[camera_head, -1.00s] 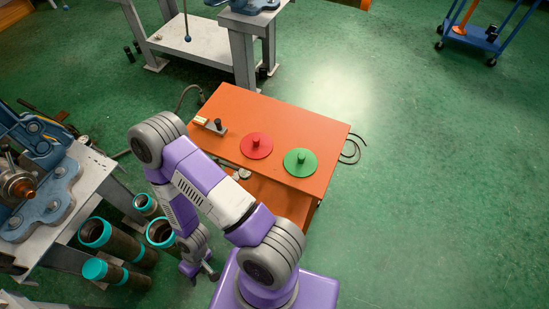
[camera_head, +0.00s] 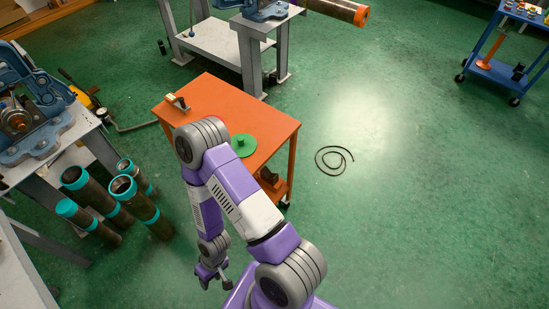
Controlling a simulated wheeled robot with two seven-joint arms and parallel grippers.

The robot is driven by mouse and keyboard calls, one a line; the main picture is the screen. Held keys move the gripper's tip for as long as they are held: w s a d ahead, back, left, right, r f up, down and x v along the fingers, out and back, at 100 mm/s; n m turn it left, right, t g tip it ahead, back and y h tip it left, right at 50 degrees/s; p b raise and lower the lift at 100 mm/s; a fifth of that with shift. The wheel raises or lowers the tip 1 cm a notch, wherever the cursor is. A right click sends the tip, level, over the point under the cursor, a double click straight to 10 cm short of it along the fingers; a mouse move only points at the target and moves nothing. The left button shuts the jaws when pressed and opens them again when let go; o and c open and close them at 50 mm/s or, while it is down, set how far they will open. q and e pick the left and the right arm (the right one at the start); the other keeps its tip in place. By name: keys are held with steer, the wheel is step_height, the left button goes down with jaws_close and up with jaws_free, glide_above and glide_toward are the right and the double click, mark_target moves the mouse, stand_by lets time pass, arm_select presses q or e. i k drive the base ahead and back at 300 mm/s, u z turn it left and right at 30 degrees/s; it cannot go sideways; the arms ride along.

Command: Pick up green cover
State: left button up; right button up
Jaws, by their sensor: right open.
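The green cover (camera_head: 244,146) is a flat round disc with a short knob on top. It lies on the orange table (camera_head: 263,127), just right of my right arm's upper bend. My right gripper (camera_head: 214,279) hangs low in front of the table, below and left of the cover in the picture and well apart from it. It is open, and nothing shows between its fingers. My left gripper is out of view.
A small block-like tool (camera_head: 177,102) lies at the table's left corner. Several dark pipes with teal ends (camera_head: 98,218) stand at left beside a vise bench (camera_head: 93,143). A black cable (camera_head: 334,160) lies on the floor. A blue cart (camera_head: 499,71) stands far right. The right floor is mostly clear.

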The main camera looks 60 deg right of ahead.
mark_target(245, 145)
steer(key=u, duration=0.1)
steer(key=k, duration=0.15)
steer(key=z, duration=1.1)
